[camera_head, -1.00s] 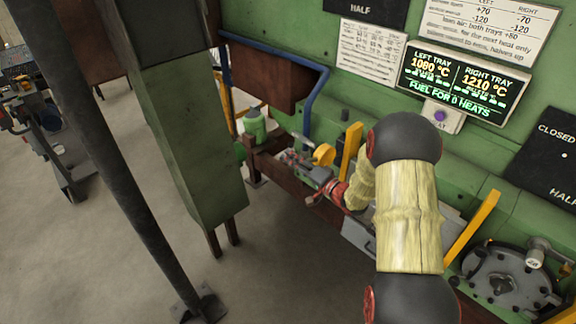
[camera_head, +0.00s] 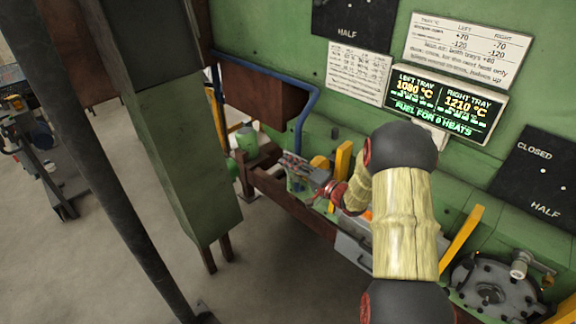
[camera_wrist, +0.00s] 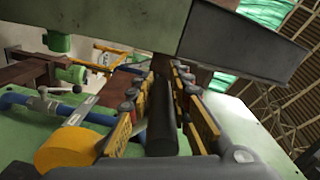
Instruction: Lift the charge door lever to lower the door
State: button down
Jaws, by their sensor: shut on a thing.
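My gripper (camera_wrist: 161,68) is shut on a dark round bar (camera_wrist: 163,115), taken to be the charge door lever's handle, which runs lengthwise between the yellow-padded fingers in the wrist view. A yellow cylinder (camera_wrist: 66,149) lies just left of the fingers. In the head view my gripper (camera_head: 297,166) is beside this yellow cylinder (camera_head: 320,162), low against the green furnace wall. The lever's pivot is hidden, and I cannot make out the charge door. A small orange patch (camera_head: 367,215) shows next to my arm.
A blue rail (camera_head: 312,98) and a rusty box (camera_head: 265,97) are above and left of my gripper. A green column (camera_head: 185,150) stands nearer. A blue pipe (camera_wrist: 45,105) runs left of the fingers. Bare floor (camera_head: 265,275) lies in front of the furnace.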

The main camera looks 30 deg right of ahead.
jog(key=c, duration=1.9)
grip_release()
jog(key=shift+w+d+r, duration=0.15)
jog(key=shift+d+r, duration=0.05)
jog(key=shift+r, duration=0.3)
jog(key=shift+w+d+r, duration=0.1)
jog(key=shift+d+r, duration=0.1)
jog(key=shift+r, duration=0.25)
jog(key=shift+o, duration=1.1)
jog(key=shift+d+f, duration=0.1)
jog(key=shift+d, duration=0.05)
jog(key=shift+s+d+f, duration=0.15)
jog(key=shift+s, duration=0.15)
jog(key=v, duration=1.1)
jog(key=shift+s+f, duration=0.3)
jog(key=shift+f, duration=0.1)
jog(key=shift+w+a, duration=0.1)
jog(key=shift+a, duration=0.2)
jog(key=shift+f, duration=0.1)
